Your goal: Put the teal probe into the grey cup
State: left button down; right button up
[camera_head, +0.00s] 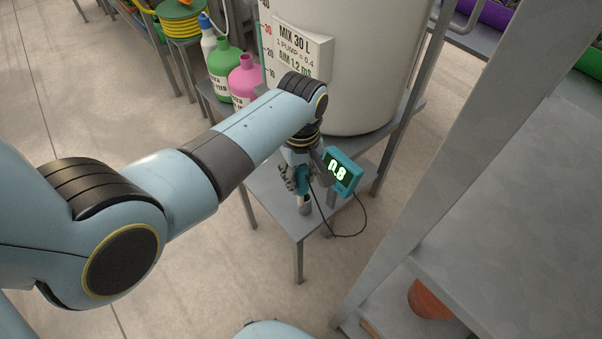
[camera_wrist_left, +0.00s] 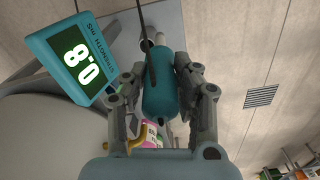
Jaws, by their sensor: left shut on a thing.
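My left gripper (camera_head: 298,180) is shut on the teal probe (camera_head: 302,181), which points down above the small grey table. In the left wrist view the teal probe (camera_wrist_left: 158,92) sits between both fingers of my left gripper (camera_wrist_left: 165,85), with a pale tip beyond them and a dark cable beside it. Under the gripper in the head view is a small grey cylindrical shape, probably the grey cup (camera_head: 306,210); whether the probe's tip is inside it or only above it, I cannot tell. My right gripper is not in view.
A teal meter (camera_head: 342,172) reading 0.8 stands close right of the gripper; its cable loops past the table edge. A large white tank (camera_head: 350,70) rises behind. Green (camera_head: 224,72) and pink (camera_head: 245,80) bottles stand at its left. A grey bench (camera_head: 510,200) is at right.

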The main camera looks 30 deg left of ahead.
pick_arm(q)
jog(key=shift+w+a+b, duration=0.15)
jog(key=shift+w+b, duration=0.15)
jog(key=shift+w, duration=0.55)
jog(key=shift+w+a+b, duration=0.15)
jog(key=shift+w+b, duration=0.1)
jog(key=shift+w, duration=0.55)
jog(key=shift+f, duration=0.35)
jog(key=shift+f+b, duration=1)
jog(key=shift+f, duration=0.7)
